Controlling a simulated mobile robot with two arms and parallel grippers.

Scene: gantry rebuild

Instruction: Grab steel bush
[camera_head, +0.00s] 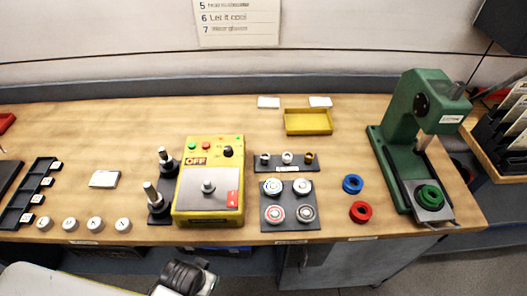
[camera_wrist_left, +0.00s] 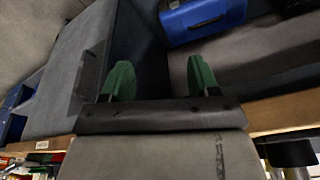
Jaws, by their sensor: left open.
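Three small bushes stand in a row on a dark strip (camera_head: 297,168) behind the bearing plate. The middle one is silvery and looks like the steel bush (camera_head: 287,157); the right one is brass-coloured (camera_head: 309,157), and the left one (camera_head: 265,157) is greyish. My left gripper (camera_wrist_left: 158,80) shows in the left wrist view with its two green fingers wide apart and nothing between them. It faces the cabinet under the bench, away from the bushes. In the head view my left arm is at the bottom left, its fingers out of sight. My right gripper is not in view.
A yellow control box (camera_head: 210,212) stands left of the bushes. A dark plate (camera_head: 290,226) with several bearings lies in front of them. A yellow tray (camera_head: 308,122) is behind. Blue (camera_head: 352,184) and red (camera_head: 360,212) rings and a green press (camera_head: 398,140) are right.

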